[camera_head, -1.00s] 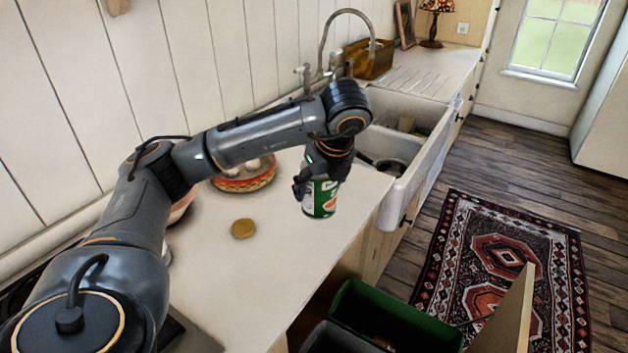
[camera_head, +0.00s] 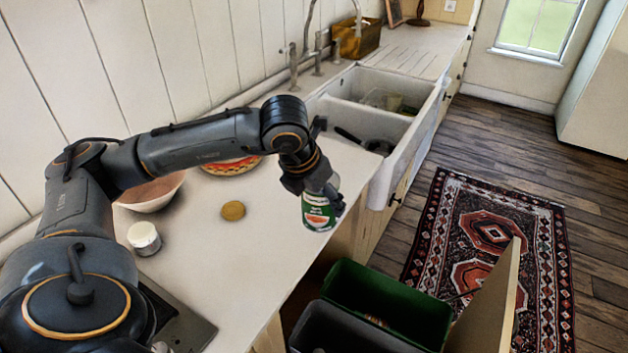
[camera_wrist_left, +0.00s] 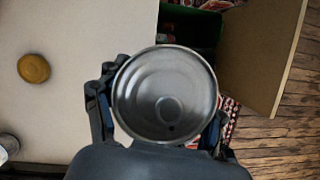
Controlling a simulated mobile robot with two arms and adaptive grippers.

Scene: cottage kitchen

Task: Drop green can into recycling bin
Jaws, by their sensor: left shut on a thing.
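My left gripper (camera_head: 322,194) is shut on the green can (camera_head: 318,214), which has a green and white label. It holds the can near the front edge of the counter, above and behind the bins. In the left wrist view the can's silver end (camera_wrist_left: 165,95) sits between the two fingers. A green bin (camera_head: 388,303) stands below in an open cabinet, with some items at its bottom. A dark grey bin (camera_head: 345,330) is beside it, nearer to me. I cannot tell from a label which is for recycling. My right gripper is not in view.
The open cabinet door (camera_head: 490,308) stands right of the bins. The counter (camera_head: 245,265) holds a yellow-brown disc (camera_head: 233,211), a white jar (camera_head: 144,238), a bowl (camera_head: 152,194) and a patterned dish (camera_head: 231,165). The sink (camera_head: 378,115) lies beyond.

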